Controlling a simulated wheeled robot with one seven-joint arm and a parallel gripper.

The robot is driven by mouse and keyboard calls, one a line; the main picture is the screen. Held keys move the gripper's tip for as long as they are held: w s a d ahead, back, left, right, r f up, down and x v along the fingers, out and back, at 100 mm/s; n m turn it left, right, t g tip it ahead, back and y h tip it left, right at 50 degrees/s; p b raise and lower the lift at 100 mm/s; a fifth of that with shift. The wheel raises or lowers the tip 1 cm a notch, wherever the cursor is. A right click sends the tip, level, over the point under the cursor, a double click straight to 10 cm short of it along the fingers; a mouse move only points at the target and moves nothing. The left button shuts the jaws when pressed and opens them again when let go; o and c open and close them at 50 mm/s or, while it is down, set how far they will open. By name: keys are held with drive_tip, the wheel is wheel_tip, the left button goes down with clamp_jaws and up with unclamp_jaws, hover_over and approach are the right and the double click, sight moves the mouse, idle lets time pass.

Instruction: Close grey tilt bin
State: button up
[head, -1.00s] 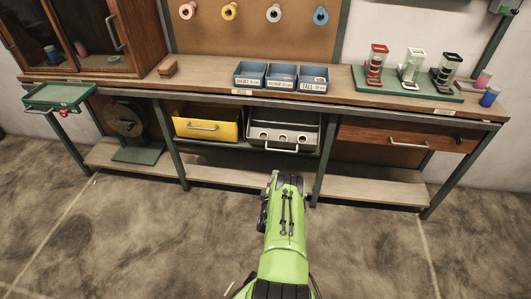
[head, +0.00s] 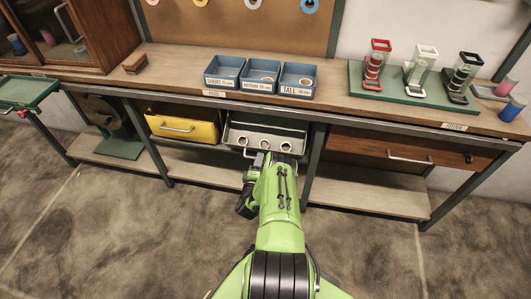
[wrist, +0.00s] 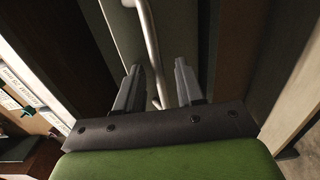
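The grey tilt bin (head: 262,133) hangs under the bench, right of the yellow bin, in the head view. It is tilted open, and several rings show inside it. Its pale bar handle (wrist: 150,40) runs between the fingers of my gripper (wrist: 158,72) in the wrist view. The two fingers are apart, with gaps on both sides of the bar, so the gripper is open around it. In the head view my green arm reaches up to the bin's front, and the gripper hides part of the handle.
The yellow bin (head: 184,128) is just left of the grey one. A wooden drawer (head: 405,151) is to the right. Bench legs flank the bins, and a low shelf (head: 365,195) runs below. Blue trays (head: 259,78) stand on the bench above.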

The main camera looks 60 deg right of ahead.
drive_tip(key=shift+w+d, duration=0.1)
drive_tip(key=shift+d, duration=0.05)
drive_tip(key=shift+c, duration=0.2)
clamp_jaws()
drive_tip(key=shift+r, duration=0.2)
